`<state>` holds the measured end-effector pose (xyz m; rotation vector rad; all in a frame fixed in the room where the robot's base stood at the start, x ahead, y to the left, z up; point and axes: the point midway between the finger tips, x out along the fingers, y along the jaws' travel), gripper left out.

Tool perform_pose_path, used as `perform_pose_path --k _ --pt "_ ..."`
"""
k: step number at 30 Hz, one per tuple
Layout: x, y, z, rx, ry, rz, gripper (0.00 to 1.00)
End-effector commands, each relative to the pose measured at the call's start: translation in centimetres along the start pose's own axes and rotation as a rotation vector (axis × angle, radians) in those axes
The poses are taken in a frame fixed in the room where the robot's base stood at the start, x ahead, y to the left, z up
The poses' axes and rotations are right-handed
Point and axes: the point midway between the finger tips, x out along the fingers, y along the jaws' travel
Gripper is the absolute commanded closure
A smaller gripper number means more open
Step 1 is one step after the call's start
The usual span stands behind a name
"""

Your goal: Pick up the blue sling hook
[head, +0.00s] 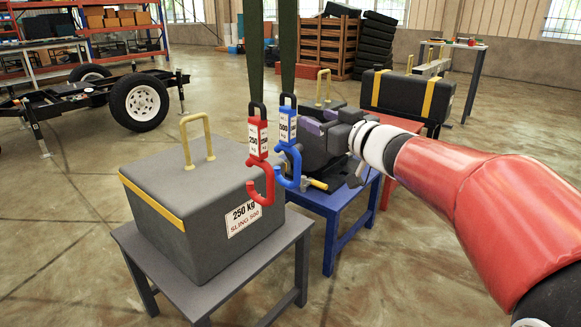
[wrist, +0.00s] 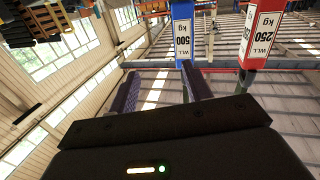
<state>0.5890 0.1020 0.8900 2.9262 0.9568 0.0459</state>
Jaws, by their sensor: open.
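The blue sling hook (head: 288,145) hangs upright from a dark green strap and has a white 500 label. In the wrist view the blue hook's labelled body (wrist: 182,12) is at the top, in line with the right-hand finger and not between the fingers. The red sling hook (head: 260,160), marked 250, hangs close at its left; it also shows in the wrist view (wrist: 262,30). My gripper (head: 309,126) is open and empty, just right of the blue hook, its purple-padded fingers (wrist: 159,74) apart. The blue hook partly hides it in the head view.
A grey weight (head: 200,195) marked 250 kg stands on a grey table (head: 205,292) at lower left. A blue table (head: 335,205) with a dark weight is under my gripper. A black case with yellow straps (head: 407,95) stands behind. A trailer (head: 85,97) is at far left.

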Motion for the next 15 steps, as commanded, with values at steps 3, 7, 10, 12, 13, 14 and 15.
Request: perform_pose_path --k 3,7,10,12,13,14,15 --pt "1.0 -1.3 1.3 0.042 0.006 -0.17 0.51" --pt "1.3 -2.3 1.7 0.068 0.001 -0.264 0.51" --pt "2.2 -2.8 1.8 0.072 -0.001 -0.283 0.51" --pt "3.0 -3.0 1.8 0.072 0.0 -0.282 0.51" --pt "3.3 -3.0 1.8 0.072 0.0 -0.281 0.51" --pt "3.6 -3.1 1.8 0.072 0.0 -0.282 0.51" --pt "4.0 -3.2 1.9 0.072 0.0 -0.281 0.51"
